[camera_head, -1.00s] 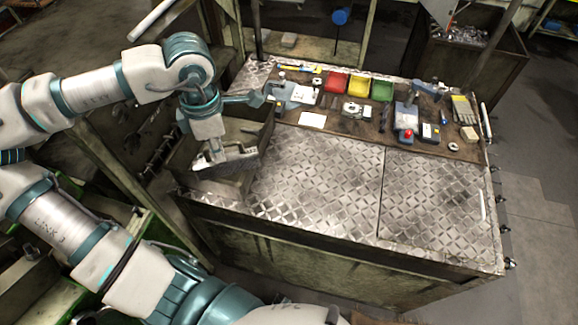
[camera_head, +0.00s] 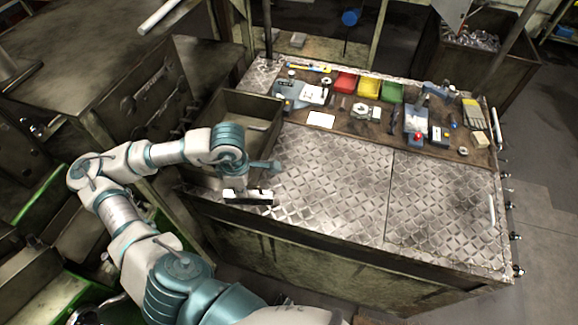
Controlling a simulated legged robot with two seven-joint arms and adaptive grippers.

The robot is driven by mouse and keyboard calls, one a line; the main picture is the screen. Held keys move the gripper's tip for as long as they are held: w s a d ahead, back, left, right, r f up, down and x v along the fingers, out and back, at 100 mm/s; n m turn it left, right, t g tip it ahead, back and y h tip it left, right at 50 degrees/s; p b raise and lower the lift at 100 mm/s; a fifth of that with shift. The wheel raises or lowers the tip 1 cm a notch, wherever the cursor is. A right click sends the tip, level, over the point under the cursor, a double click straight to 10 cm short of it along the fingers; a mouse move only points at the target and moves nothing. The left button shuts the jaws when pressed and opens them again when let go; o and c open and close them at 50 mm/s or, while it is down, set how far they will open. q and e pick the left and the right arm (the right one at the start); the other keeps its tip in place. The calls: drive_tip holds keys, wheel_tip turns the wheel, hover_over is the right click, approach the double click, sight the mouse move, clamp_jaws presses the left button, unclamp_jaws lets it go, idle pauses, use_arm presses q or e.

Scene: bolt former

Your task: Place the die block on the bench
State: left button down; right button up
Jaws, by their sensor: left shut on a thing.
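My left gripper (camera_head: 243,186) hangs over the left front edge of the bench (camera_head: 330,190), which has a diamond-plate top. It is shut on the die block (camera_head: 248,199), a small dark block with light patches on top. The gripper and arm hide part of the block, and I cannot tell whether its underside touches the bench. My right gripper is not in view.
An open metal bin (camera_head: 243,98) stands at the bench's left end, behind my gripper. The front plate surface is clear.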

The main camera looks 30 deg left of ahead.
sight(259, 195)
use_arm(q)
drive_tip(key=d+f, duration=0.1)
drive_tip(key=w+d+f+m, duration=0.1)
drive_tip(key=d+f+m, duration=0.1)
drive_tip(key=d, duration=0.1)
drive_tip(key=shift+w+f, duration=0.3)
drive_tip(key=shift+w, duration=0.05)
drive_tip(key=shift+w+d+f+m, duration=0.1)
drive_tip(key=shift+d+f+m, duration=0.05)
drive_tip(key=shift+d+m, duration=0.25)
drive_tip(key=shift+w+d, duration=0.15)
drive_tip(key=shift+w, duration=0.05)
drive_tip(key=shift+w+a+f+p, duration=0.75)
drive_tip(key=shift+w+f, duration=0.1)
drive_tip(key=shift+w, duration=1.6)
drive_tip(key=shift+w+a+f+p, duration=0.7)
drive_tip(key=shift+w+f+p, duration=0.15)
drive_tip(key=shift+w, duration=1.65)
drive_tip(key=shift+w+a+f+p, duration=0.7)
drive_tip(key=shift+w+f, duration=0.15)
drive_tip(key=shift+w, duration=1.6)
drive_tip(key=shift+a, duration=0.1)
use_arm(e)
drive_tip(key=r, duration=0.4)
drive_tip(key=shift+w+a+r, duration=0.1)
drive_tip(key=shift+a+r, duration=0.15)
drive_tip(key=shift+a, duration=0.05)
